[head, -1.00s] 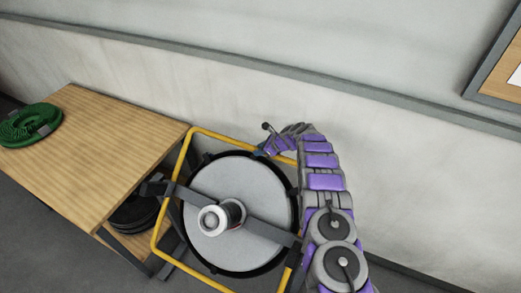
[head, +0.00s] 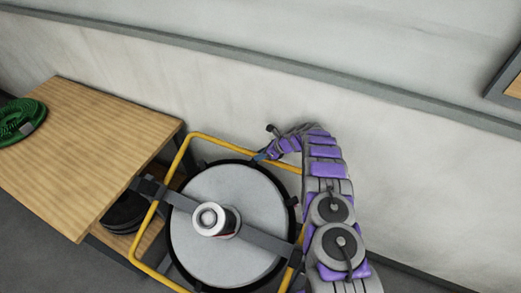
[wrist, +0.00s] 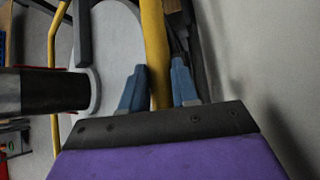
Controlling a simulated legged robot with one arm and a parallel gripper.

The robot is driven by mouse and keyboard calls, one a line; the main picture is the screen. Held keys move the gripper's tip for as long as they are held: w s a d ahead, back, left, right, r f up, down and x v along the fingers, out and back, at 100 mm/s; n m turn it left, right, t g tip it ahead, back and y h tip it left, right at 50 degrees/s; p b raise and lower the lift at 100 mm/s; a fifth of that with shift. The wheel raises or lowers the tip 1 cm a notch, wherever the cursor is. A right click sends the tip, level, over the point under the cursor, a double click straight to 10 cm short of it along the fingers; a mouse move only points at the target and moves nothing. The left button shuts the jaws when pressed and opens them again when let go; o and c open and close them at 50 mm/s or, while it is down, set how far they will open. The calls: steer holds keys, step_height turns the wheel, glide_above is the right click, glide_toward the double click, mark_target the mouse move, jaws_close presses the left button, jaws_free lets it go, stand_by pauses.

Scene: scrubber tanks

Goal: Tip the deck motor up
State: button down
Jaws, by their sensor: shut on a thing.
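The deck motor is a round grey disc (head: 215,187) with a black rim, a dark crossbar and a silver-and-black hub (head: 212,219). It stands tilted inside a yellow tube frame (head: 222,142). My gripper (head: 262,156) is at the top bar of that frame, right of its middle. In the wrist view, the two blue fingers of my gripper (wrist: 158,88) sit on either side of the yellow bar (wrist: 154,40), shut on it.
A wooden table (head: 85,150) stands close on the left, with a coiled green hose (head: 18,120) on it and dark round discs (head: 125,212) on a shelf below. A pale wall (head: 270,75) runs close behind the motor and my arm.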

steer(key=shift+r, duration=0.2)
steer(key=c, duration=0.8)
jaws_free()
steer(key=shift+s, duration=0.1)
steer(key=shift+c, duration=0.2)
step_height(320, 180, up, 3)
steer(key=shift+p, duration=0.3)
steer(key=shift+s+r, duration=0.1)
steer(key=shift+r, duration=0.2)
steer(key=s+d+r, duration=0.1)
steer(key=s+d, duration=0.3)
steer(key=s, duration=1.1)
steer(key=shift+d+r+p, duration=0.15)
steer(key=shift+p, duration=0.3)
